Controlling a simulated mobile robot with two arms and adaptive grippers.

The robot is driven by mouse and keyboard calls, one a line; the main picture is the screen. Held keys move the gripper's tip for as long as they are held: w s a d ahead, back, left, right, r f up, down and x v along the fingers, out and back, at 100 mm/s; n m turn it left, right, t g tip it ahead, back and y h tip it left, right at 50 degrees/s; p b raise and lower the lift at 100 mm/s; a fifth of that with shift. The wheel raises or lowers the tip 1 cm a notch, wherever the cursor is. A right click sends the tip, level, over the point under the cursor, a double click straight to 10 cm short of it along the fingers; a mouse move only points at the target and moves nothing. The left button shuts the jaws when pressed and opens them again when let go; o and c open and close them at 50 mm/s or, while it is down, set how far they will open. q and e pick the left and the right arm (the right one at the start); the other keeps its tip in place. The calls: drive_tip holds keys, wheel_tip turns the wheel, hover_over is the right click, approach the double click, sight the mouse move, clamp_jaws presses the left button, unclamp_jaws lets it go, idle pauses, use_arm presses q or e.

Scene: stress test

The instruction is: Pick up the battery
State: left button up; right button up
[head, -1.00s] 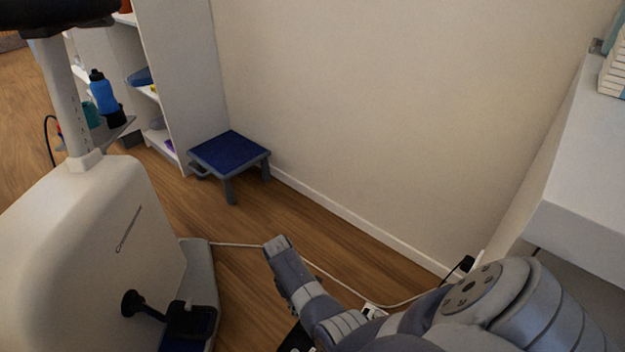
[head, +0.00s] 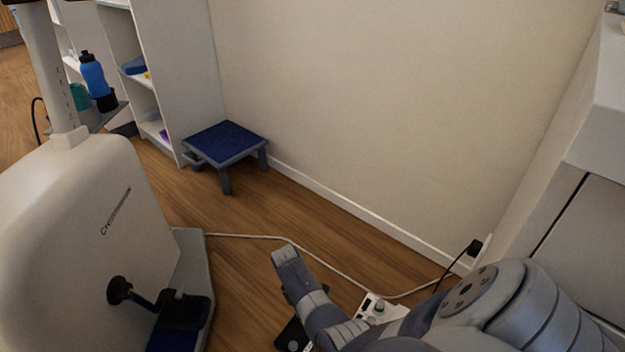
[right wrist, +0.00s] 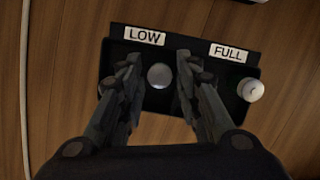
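In the right wrist view a black tray (right wrist: 186,43) bears two white labels, LOW (right wrist: 145,36) and FULL (right wrist: 231,53). A round silver end (right wrist: 159,76), which looks like a battery seen from above, is near the LOW label. My right gripper (right wrist: 158,60) is open above the tray, with one finger on each side of this silver end and visible gaps. A round whitish battery-like end (right wrist: 251,90) is under the FULL label, outside the fingers. In the head view the tray (head: 291,335) is mostly hidden by my right arm. My left gripper is out of view.
A white box with a knob (head: 378,308) is on the wood floor by my right arm, near a pale cable (head: 330,267). A blue-topped step stool (head: 226,143) stands by the wall. A large white machine (head: 75,240) is at left.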

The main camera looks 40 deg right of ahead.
drive_tip(key=shift+f, duration=0.2)
clamp_jaws()
drive_tip(key=shift+r, duration=0.15)
